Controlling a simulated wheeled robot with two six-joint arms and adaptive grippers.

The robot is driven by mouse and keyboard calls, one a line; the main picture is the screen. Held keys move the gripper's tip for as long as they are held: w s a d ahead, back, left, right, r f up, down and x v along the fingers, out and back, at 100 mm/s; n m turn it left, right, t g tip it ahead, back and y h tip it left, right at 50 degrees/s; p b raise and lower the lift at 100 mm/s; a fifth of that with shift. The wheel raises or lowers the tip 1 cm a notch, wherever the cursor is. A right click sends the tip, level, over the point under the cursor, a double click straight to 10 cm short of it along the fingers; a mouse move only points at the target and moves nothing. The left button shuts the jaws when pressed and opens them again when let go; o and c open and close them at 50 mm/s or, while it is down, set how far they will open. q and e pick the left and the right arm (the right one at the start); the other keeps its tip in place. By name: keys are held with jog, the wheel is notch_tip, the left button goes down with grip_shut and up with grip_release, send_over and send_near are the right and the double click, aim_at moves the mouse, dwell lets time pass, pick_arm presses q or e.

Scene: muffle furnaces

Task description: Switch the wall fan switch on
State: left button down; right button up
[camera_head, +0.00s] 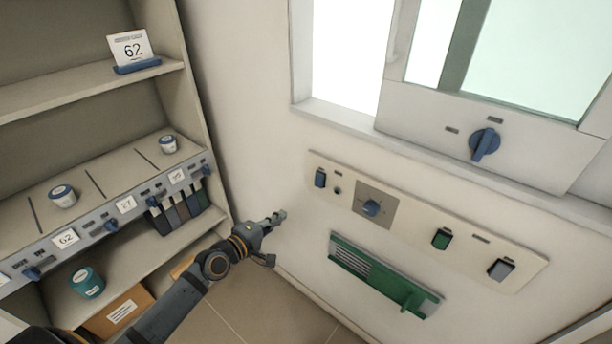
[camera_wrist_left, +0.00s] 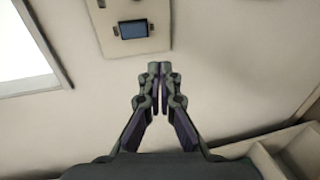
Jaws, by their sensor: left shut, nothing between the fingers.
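A long beige switch panel (camera_head: 405,212) is on the wall below the window. It carries a blue rocker switch (camera_head: 320,178) at its left end, a blue rotary knob (camera_head: 371,208), a green switch (camera_head: 441,239) and a grey switch (camera_head: 501,269). I cannot read which one is the wall fan switch. My left gripper (camera_head: 278,216) is shut and empty, lower left of the panel and apart from the blue rocker. In the left wrist view, the shut fingertips (camera_wrist_left: 160,70) point at the wall near the panel's end, with the blue rocker (camera_wrist_left: 133,30) just ahead. My right gripper is not in view.
A shelf unit (camera_head: 190,100) with jars, number cards and blue knobs stands at the left. A green slotted wall fitting (camera_head: 380,273) with a lever is below the panel. A larger blue knob (camera_head: 484,144) sits under the window. The wall between gripper and panel is clear.

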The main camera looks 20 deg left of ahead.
pick_arm(q)
jog(key=r, duration=0.2)
send_near(317, 186)
jog(key=shift+h, duration=0.3)
jog(key=x, duration=0.6)
jog(key=shift+w+a+f, duration=0.1)
jog(key=shift+a, duration=0.05)
jog(key=shift+w, duration=0.35)
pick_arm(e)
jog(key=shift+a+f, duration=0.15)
